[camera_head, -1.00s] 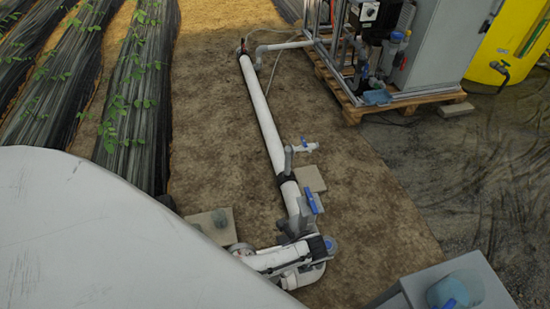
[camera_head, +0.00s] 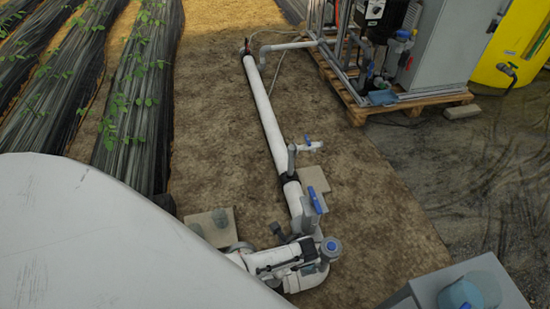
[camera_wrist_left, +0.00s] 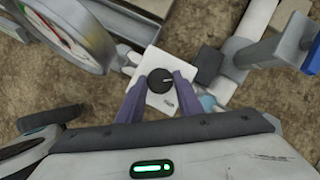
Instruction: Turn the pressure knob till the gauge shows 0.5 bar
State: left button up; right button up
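The pressure knob (camera_wrist_left: 160,80), round and black with a pale pointer mark, sits on a square white plate (camera_wrist_left: 156,98) in the left wrist view. My left gripper (camera_wrist_left: 159,86) is open, its two purple-grey fingers spread on either side of the knob's near part. Whether they touch the knob I cannot tell. The gauge (camera_wrist_left: 66,32), with a grey rim and white dial, is at the upper left of that view, seen at a steep slant; its reading is not legible. In the head view the knob cannot be made out. My right gripper is out of view.
A white pipe (camera_head: 268,120) runs from the skid's pallet (camera_head: 420,100) towards the near fittings. A valve with a blue handle (camera_head: 315,200) and a blue-capped fitting (camera_head: 330,247) stand close by. A grey box (camera_head: 455,285) is at the lower right. Bare soil lies between.

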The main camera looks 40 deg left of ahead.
pick_arm(q)
jog(key=shift+c, duration=1)
